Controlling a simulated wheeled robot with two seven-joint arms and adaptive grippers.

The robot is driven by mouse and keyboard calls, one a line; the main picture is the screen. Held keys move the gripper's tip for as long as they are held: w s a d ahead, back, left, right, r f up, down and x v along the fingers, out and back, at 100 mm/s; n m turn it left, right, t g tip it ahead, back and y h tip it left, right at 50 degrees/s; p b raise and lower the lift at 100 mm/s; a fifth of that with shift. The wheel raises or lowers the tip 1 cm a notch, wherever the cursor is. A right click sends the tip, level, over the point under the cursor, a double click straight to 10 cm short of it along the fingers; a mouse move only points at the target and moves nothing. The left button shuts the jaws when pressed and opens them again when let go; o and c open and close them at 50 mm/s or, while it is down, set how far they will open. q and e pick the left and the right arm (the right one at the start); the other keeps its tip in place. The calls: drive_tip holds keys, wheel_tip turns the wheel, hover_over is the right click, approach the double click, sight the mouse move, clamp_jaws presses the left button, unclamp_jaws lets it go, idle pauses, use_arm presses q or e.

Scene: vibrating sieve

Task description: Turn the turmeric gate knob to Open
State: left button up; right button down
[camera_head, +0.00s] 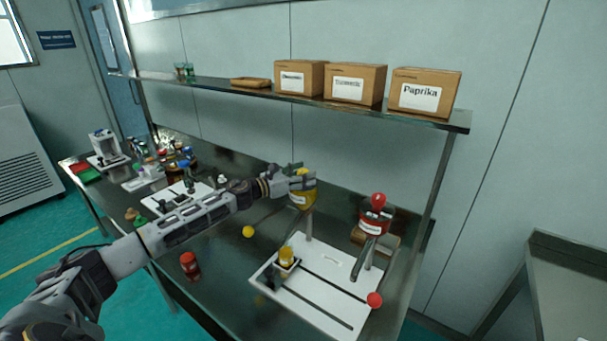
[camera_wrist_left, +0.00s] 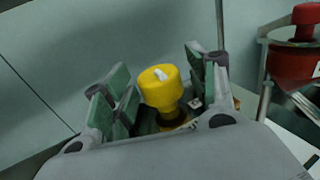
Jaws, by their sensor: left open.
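The turmeric gate knob (camera_wrist_left: 160,88) is a yellow cylinder with a white pointer mark on top, on a narrower yellow neck. It sits above the yellow hopper (camera_head: 301,202) on the bench. My left gripper (camera_head: 302,177) is open at the top of this hopper. In the left wrist view, the green-padded fingers of my left gripper (camera_wrist_left: 163,82) stand on either side of the knob, with visible gaps. The fingers partly cover the knob in the head view. I cannot read any Open or Closed label. My right gripper is not in view.
A red hopper with a red knob (camera_head: 378,200) stands to the right. A white base plate (camera_head: 334,313) holds a small yellow-topped jar (camera_head: 287,256). A red jar (camera_head: 190,265) stands near the front edge. A shelf (camera_head: 300,97) with labelled boxes (camera_head: 422,91) runs above the bench.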

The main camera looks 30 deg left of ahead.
use_arm(q)
drive_tip(key=shift+w, duration=0.1)
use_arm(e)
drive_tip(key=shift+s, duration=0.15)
use_arm(q)
drive_tip(key=shift+c, duration=0.3)
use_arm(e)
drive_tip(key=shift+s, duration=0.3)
use_arm(q)
drive_tip(key=c, duration=1)
drive_tip(key=shift+d, duration=0.1)
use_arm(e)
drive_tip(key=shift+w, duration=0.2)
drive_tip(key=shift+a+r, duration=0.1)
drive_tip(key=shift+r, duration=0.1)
